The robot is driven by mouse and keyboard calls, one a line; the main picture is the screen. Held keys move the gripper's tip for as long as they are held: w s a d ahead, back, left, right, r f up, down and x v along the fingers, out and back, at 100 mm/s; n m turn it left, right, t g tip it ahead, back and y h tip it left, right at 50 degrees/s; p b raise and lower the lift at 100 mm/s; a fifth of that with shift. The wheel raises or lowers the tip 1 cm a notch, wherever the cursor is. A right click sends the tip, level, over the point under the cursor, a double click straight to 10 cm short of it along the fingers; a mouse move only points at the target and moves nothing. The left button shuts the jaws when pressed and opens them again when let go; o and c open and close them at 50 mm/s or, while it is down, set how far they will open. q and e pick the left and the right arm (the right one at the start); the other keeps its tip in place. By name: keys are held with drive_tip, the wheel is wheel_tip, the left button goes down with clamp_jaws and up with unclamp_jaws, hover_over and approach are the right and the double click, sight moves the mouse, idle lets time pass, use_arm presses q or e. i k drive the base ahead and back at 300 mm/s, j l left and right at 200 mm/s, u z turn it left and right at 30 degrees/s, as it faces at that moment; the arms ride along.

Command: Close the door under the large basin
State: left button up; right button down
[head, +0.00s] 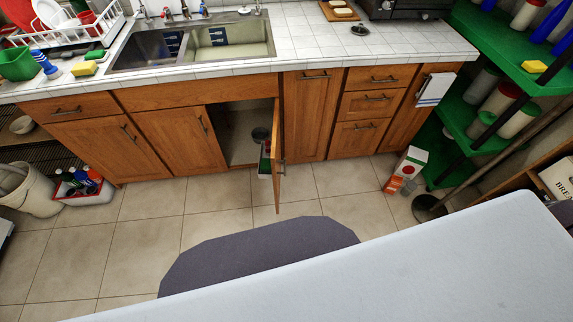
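The sink's right basin (232,50) is set in the tiled counter, beside the left basin (145,52). Below the right basin, a wooden cabinet door (276,160) stands open, swung out toward me and seen nearly edge-on. Its hinge side is at the right of the opening, and its handle (283,168) is near the outer edge. The cabinet inside (238,130) is exposed, with a dark round item and something partly hidden behind the door. The neighbouring door on the left (180,138) is shut. Neither of my grippers is in view.
A pale tabletop (400,260) fills the lower right, with a dark flat shape (255,250) beside it. Tiled floor (225,200) in front of the cabinets is clear. A bin (30,190) and bottle crate (90,195) stand left; a carton (408,163) and green shelves (510,60) right.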

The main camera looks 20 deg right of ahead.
sight(273, 163)
drive_tip(key=l+u, duration=0.1)
drive_tip(key=l, duration=0.35)
drive_tip(key=k+l, duration=0.15)
drive_tip(key=l, duration=0.25)
drive_tip(key=l+u, duration=0.15)
drive_tip(key=l, duration=0.3)
drive_tip(key=k, duration=0.05)
